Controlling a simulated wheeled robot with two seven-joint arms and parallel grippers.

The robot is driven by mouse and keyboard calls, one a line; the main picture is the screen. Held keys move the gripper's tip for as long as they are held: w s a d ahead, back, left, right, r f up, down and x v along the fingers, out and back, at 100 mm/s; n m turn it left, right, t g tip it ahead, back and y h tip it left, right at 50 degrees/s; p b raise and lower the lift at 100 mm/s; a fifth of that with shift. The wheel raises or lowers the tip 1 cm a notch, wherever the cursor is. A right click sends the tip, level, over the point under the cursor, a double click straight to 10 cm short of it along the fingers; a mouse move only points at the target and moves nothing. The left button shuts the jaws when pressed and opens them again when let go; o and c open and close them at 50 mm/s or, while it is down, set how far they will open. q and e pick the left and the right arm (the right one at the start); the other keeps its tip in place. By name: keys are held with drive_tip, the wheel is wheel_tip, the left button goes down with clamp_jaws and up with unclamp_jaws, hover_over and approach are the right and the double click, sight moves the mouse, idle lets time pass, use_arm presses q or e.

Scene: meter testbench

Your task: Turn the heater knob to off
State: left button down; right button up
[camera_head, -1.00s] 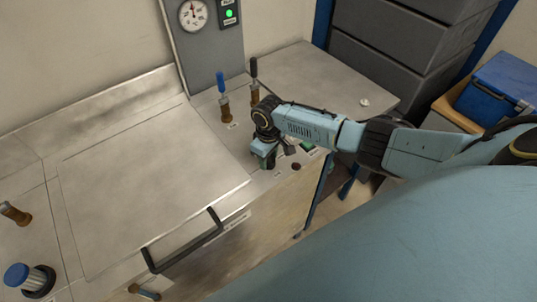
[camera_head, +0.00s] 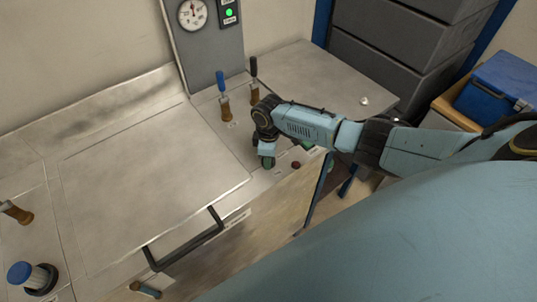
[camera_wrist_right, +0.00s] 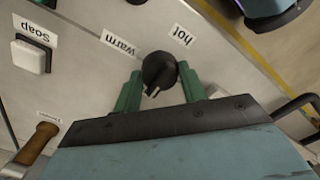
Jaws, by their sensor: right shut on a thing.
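The heater knob (camera_wrist_right: 159,68) is black and round with a white pointer mark. In the right wrist view the mark points down and slightly left, toward my gripper's palm. Printed labels "hot" (camera_wrist_right: 181,36) and "warm" (camera_wrist_right: 122,42) show upside down beyond the knob; no "off" label is visible. My right gripper (camera_wrist_right: 160,80) is shut on the knob, with a green finger on each side. In the head view the right gripper (camera_head: 267,160) is at the bench's front strip, and its wrist hides the knob. My left gripper is not in view.
A white button labelled "Soap" (camera_wrist_right: 28,56) and a brown handle (camera_wrist_right: 37,143) are near in the wrist view. Two upright levers, blue-tipped (camera_head: 222,95) and black-tipped (camera_head: 254,80), stand behind the gripper. A small dark red button (camera_head: 296,164) is to its right.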

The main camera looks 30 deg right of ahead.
drive_tip(key=o, duration=1)
drive_tip(key=shift+c, duration=0.2)
wheel_tip(320, 180, up, 14)
drive_tip(key=shift+f+p, duration=0.25)
drive_tip(key=shift+p, duration=0.05)
